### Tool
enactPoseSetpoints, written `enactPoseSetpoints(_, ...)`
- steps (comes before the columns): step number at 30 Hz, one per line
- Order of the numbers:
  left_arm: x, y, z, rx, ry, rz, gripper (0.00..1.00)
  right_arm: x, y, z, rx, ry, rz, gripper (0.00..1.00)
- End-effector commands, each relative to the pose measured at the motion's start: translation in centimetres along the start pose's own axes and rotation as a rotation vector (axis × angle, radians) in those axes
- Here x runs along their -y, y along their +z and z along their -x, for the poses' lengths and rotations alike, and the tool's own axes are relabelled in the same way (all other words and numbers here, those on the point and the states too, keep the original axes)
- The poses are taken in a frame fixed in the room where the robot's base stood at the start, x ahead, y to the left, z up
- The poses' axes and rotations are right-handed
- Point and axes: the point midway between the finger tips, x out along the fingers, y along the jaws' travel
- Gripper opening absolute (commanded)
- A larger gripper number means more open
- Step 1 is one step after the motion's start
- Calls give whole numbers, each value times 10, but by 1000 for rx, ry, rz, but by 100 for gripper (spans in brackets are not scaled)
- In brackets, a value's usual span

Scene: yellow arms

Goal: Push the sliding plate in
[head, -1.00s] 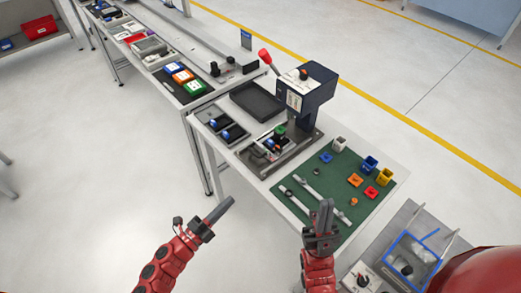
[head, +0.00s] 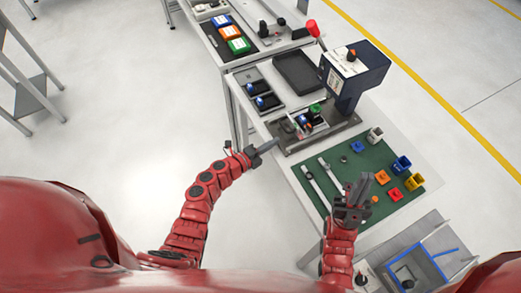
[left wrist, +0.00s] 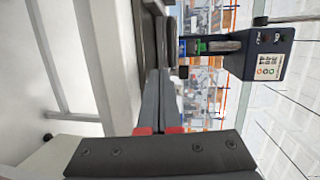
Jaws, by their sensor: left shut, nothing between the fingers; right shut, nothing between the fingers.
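The press (head: 355,72), a dark blue head with a red-knobbed lever, stands on a grey base on the white table. The sliding plate (head: 286,127) appears to be the grey part at the left front of that base, beside blue, green and red parts. My left gripper (head: 274,143) is shut and empty, its tip close to the base's front left edge. In the left wrist view, the shut fingers (left wrist: 161,74) point at the grey end of the base or plate; contact cannot be told. My right gripper (head: 362,184) is shut and empty above the green mat.
The green mat (head: 340,190) carries pale rails and several coloured blocks. A black tray (head: 296,72) and a holder with blue-topped parts (head: 258,92) lie left of and behind the press. Open floor lies left of the table.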

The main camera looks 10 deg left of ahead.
Motion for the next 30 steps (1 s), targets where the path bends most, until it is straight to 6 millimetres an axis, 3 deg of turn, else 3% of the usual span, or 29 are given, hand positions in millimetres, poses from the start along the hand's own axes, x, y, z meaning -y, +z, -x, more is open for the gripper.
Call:
enactPoseSetpoints(7,11,1,-25,1,-3,-2,0,0,0,-3,0,0,0,0)
enactPoseSetpoints(20,11,0,-30,1,-1,-2,0,0,0,-2,0,0,0,0)
enactPoseSetpoints(30,18,-11,-80,0,-2,-3,0,1,3,18,0,0,0,0)
